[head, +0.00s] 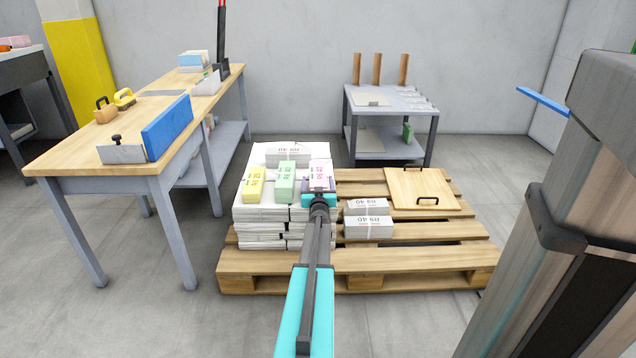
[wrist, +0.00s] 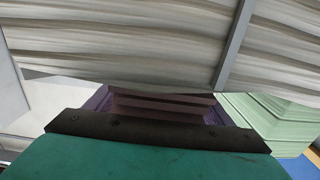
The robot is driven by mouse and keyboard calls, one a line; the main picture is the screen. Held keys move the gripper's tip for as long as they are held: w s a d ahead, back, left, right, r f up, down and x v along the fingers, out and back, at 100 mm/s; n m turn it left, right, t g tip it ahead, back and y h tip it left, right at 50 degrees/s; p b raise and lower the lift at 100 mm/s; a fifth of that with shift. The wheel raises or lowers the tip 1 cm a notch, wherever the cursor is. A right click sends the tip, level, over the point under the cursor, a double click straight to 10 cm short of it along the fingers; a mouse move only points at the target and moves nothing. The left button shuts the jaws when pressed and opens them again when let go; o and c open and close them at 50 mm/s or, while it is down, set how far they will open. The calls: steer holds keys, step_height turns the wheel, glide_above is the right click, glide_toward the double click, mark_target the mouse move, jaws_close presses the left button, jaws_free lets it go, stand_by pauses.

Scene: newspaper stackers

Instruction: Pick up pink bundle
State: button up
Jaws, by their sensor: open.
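The pink bundle (head: 321,170) lies on top of the white newspaper stack (head: 262,214), at its right side in the head view. My gripper (head: 319,187) is at the bundle's near end, seen from behind, and covers part of it. In the wrist view a dark, shaded pinkish layered block (wrist: 160,107), apparently the pink bundle, sits between the purple finger pads of my open gripper (wrist: 160,116). I cannot tell whether the pads touch it.
A green bundle (head: 285,178) lies close on the left, also in the wrist view (wrist: 268,118); a yellow bundle (head: 253,188) is beyond it. A white bundle (head: 289,153) lies behind. White bundles (head: 368,227) and a wooden board (head: 421,188) rest on the pallet (head: 340,262).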

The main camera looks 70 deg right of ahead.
mark_target(318, 175)
stand_by(0.3)
jaws_close()
steer(key=shift+r, duration=0.15)
steer(key=shift+r, duration=0.15)
steer(key=shift+r+p, duration=1.15)
steer(key=shift+r, duration=0.4)
steer(key=shift+s+a+r, duration=0.2)
steer(key=shift+s, duration=0.05)
steer(key=s+a+r+p, duration=0.1)
steer(key=s+a+p, duration=0.4)
steer(key=s+a, duration=0.5)
steer(key=shift+s+a, duration=0.25)
steer(key=shift+a, duration=0.35)
